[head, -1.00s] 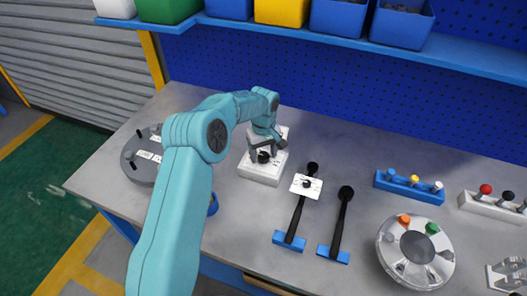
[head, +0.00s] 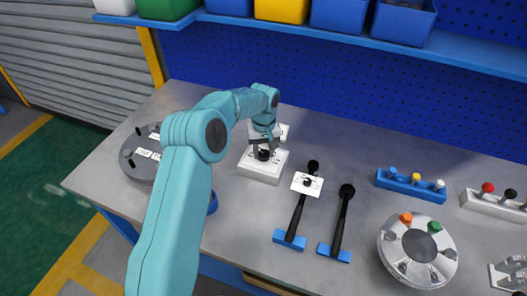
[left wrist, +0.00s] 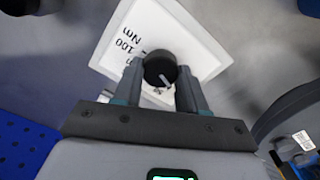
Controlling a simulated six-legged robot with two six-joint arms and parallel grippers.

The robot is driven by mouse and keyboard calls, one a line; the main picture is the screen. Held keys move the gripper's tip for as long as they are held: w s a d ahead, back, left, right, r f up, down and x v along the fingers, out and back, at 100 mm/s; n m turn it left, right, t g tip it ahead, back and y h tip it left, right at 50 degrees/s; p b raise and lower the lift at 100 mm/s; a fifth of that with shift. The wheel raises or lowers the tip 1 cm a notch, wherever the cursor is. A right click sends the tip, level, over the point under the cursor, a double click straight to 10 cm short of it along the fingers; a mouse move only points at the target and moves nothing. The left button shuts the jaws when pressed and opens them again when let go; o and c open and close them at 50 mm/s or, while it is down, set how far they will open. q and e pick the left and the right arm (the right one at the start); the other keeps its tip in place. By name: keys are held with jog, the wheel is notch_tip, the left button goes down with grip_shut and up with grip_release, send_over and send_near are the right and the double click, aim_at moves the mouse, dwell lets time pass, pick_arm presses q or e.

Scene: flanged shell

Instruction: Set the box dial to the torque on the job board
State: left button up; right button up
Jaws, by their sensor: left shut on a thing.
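The white box (head: 262,174) stands on the bench near the left middle, with a black dial (head: 263,155) on its top. In the left wrist view the box (left wrist: 195,38) shows the printed text "100 Nm", upside down, and the round black dial (left wrist: 160,69) has a white pointer line. My left gripper (head: 263,147) is above the box, and its two fingers (left wrist: 160,88) are shut on the dial, one on each side. A job board with the torque cannot be made out. My right gripper is not in view.
Two black-handled tools (head: 297,210) (head: 340,225) lie right of the box. A round grey flanged part (head: 140,158) is at left, a silver flanged shell (head: 418,250) at right. Small blue (head: 410,186) and white (head: 492,206) racks hold coloured pegs. Bins stand on the shelf above.

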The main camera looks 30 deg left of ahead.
pick_arm(q)
jog(key=m, duration=0.4)
jog(key=shift+m+b, duration=0.3)
jog(key=shift+b, duration=0.05)
jog(key=m, duration=0.5)
jog(key=shift+w+d, duration=0.1)
jog(key=m, duration=0.5)
jog(key=shift+r+m, duration=0.1)
jog(key=shift+m, duration=0.3)
jog(key=m, duration=0.4)
jog(key=shift+m, duration=0.4)
jog(key=o, duration=1.1)
jog(key=shift+c, duration=0.2)
